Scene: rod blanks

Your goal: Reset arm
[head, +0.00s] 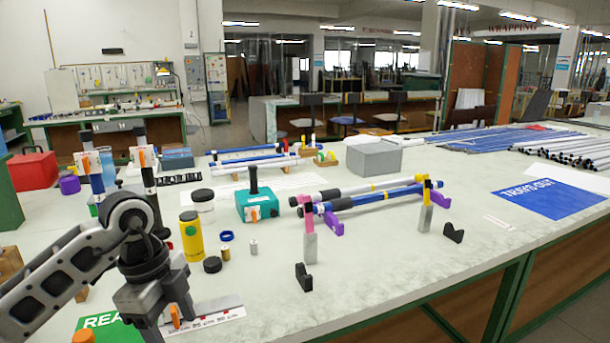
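My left arm comes in from the left. Its grey gripper (158,312) points down over the table's near left edge, beside a ruler strip (215,317). My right arm and gripper are not in view. A white rod (350,190) and a blue rod (372,199) lie side by side near the table's middle, over purple supports (333,223).
Grey posts with pink (309,215) and yellow (427,190) tops stand by the rods. Black V-blocks (303,279) sit in front. A teal block (257,207), yellow cylinder (191,238) and black-lidded jar (204,207) crowd the gripper's far side.

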